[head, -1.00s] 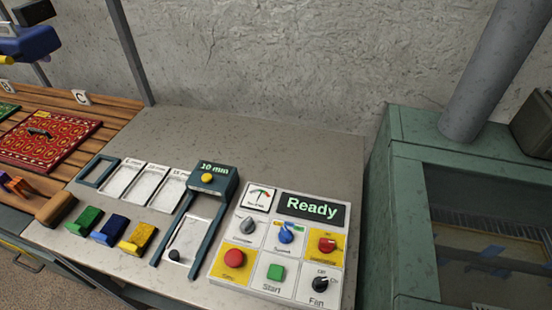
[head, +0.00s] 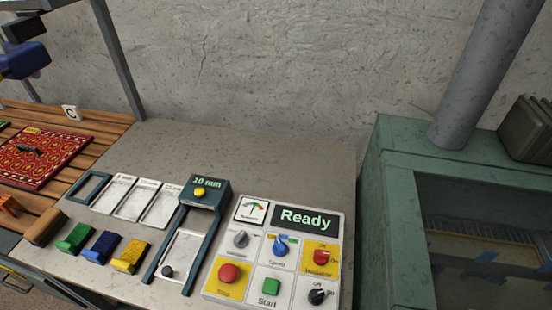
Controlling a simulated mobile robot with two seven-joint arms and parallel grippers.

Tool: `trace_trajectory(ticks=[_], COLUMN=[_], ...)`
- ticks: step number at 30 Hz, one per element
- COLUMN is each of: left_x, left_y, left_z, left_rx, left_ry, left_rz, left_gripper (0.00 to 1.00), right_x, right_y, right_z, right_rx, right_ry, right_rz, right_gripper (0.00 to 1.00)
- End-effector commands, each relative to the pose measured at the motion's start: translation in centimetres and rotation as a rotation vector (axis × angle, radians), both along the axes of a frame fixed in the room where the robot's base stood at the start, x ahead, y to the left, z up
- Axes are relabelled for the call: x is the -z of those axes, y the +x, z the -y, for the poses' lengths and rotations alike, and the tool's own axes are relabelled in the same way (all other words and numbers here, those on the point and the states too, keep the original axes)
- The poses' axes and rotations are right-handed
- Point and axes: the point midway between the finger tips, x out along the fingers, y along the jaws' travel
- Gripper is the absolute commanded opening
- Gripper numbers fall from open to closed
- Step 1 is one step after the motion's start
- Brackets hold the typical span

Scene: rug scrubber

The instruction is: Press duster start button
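The control panel (head: 243,258) stands on the grey counter, with a display (head: 306,219) that reads "Ready". Above are a grey knob (head: 240,239), a blue knob (head: 280,245) labelled Speed and a red switch (head: 321,257) on yellow. A black Fan knob (head: 316,296) sits at the lower right. Neither gripper is clearly seen; a blue and black part shows at the upper left edge.
A dark gauge frame (head: 209,192) reading "10 mm" stands left of the panel. Green (head: 76,237), blue (head: 102,247) and yellow (head: 130,256) brushes lie on the counter's left. A green cabinet (head: 393,190) with a window stands right. The counter behind the panel is bare.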

Motion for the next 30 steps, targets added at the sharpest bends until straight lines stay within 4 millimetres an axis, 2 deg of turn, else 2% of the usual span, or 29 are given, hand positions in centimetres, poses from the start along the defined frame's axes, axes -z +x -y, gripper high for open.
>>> trace_trajectory(ticks=[1, 4, 5, 30], left_x=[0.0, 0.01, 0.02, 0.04], left_y=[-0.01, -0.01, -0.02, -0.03], left_z=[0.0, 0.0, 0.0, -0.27], left_rx=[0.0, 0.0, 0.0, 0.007], left_ry=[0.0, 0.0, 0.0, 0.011], left_rz=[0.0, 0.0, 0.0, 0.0], left_gripper=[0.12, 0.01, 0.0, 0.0], right_x=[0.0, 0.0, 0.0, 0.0], right_y=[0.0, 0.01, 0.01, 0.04], right_z=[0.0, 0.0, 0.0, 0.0], right_rx=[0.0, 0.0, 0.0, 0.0], right_ry=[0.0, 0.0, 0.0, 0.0], right_rz=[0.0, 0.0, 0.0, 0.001], right_gripper=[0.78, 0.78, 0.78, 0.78])
